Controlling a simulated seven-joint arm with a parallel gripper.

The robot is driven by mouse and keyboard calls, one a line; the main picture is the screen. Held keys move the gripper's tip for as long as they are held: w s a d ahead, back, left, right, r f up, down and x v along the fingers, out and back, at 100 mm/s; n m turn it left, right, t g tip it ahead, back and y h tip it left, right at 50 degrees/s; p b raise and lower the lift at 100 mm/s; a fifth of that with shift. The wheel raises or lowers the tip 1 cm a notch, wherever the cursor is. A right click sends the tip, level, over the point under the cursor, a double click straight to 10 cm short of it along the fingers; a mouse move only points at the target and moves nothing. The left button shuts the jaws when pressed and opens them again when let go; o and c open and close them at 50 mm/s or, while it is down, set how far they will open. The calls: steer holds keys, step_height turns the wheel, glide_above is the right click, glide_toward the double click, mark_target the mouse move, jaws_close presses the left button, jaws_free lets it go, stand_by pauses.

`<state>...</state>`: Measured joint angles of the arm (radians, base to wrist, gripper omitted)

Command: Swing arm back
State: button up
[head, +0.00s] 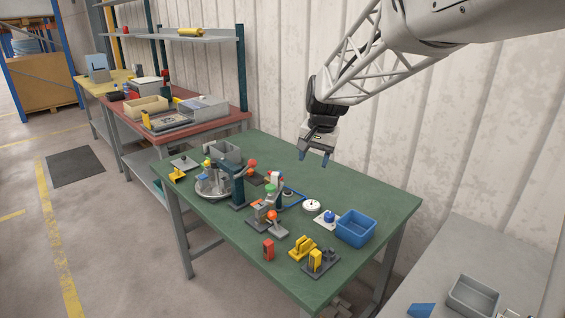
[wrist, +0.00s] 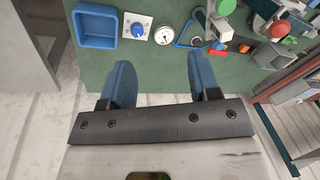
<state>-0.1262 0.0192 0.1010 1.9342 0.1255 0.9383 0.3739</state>
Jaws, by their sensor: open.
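My gripper (head: 314,160) is open and empty, high above the back edge of the green table (head: 385,190). It also shows in the wrist view (wrist: 162,82), its two blue fingers spread apart. The bender (head: 238,188) stands on the left half of the table, with a round grey base (head: 212,186), dark upright parts and orange-red ball knobs (head: 252,163). Another orange ball (head: 272,215) sits on a lever nearer the front. An orange ball (wrist: 279,29) shows at the upper right in the wrist view. I cannot tell which part is the swing arm. My gripper touches none of these.
A blue bin (head: 356,228), a blue knob on a white plate (head: 328,217) and a white round gauge (head: 312,206) are on the right half. Yellow blocks (head: 302,247) and a red block (head: 268,250) stand at the front. A corrugated wall (head: 285,80) is close behind.

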steer(key=w+a+f, duration=0.4)
steer(key=w, duration=0.4)
steer(key=w+a+f+m, duration=0.1)
steer(key=w+a+f, duration=0.3)
steer(key=w, duration=0.5)
steer(key=shift+w+a+f+m+g+y, duration=0.15)
steer(key=shift+a+f+m+g+y, duration=0.15)
steer(key=shift+a+f, duration=0.1)
steer(key=shift+w+a+f, duration=0.1)
steer(key=shift+a+f, duration=0.1)
steer(key=shift+f, duration=1.05)
steer(key=shift+w+a+f, duration=0.15)
steer(key=shift+a+f, duration=0.1)
steer(key=shift+f, duration=1.05)
steer(key=shift+w+a+f, duration=0.1)
steer(key=shift+a+f, duration=0.1)
steer(key=shift+f, duration=1.05)
jaws_close()
